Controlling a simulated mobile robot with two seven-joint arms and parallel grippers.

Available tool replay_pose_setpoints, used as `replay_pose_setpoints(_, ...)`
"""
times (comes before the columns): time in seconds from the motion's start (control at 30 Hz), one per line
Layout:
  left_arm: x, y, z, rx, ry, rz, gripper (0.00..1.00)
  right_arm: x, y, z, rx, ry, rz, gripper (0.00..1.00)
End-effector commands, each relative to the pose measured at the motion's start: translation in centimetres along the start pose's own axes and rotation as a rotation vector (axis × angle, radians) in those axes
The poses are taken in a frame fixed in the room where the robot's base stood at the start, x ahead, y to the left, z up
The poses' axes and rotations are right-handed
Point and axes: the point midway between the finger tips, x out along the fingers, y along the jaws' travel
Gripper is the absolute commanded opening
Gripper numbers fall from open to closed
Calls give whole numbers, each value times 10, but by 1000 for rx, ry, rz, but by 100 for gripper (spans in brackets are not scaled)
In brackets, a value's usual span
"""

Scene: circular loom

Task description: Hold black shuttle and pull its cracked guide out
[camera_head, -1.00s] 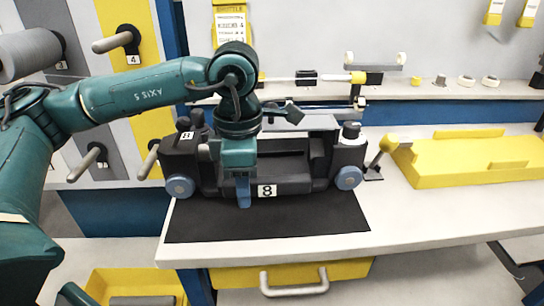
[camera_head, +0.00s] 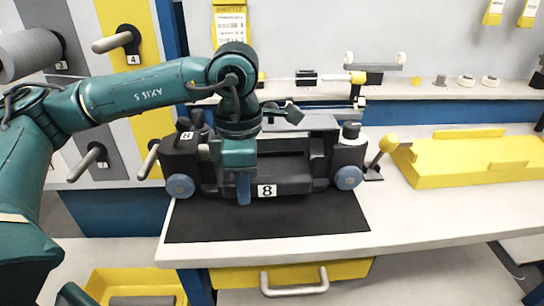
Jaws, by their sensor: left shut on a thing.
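The black shuttle (camera_head: 290,183), marked 8, stands on a black mat (camera_head: 270,222) at the front of the white bench. It has blue-grey wheels at its front corners. My left gripper (camera_head: 243,190) points down at the front wall of the shuttle, left of the number label, and is shut on that wall. The arm hides part of the shuttle's left half. I cannot make out the cracked guide. My right gripper is out of view.
A yellow tray (camera_head: 455,172) lies on the bench to the right, with a yellow-knobbed lever (camera_head: 388,143) beside it. A shelf (camera_head: 430,90) with small parts runs along the back. A yellow drawer (camera_head: 345,271) is below the bench. The bench front right is clear.

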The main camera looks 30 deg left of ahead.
Motion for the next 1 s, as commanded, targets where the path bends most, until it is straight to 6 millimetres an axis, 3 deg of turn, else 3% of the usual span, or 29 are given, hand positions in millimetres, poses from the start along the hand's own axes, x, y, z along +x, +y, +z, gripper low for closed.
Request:
replay_pose_setpoints(0.33,0,0,0,1,1,-1,0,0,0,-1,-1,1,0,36)
replay_pose_setpoints(0.37,2,-1,-1,1,6,-6,24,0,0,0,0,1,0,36)
replay_pose_setpoints(0.63,1,0,0,1,2,-2,46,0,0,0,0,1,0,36)
replay_pose_setpoints(1.0,-9,0,0,0,0,1,47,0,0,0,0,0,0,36)
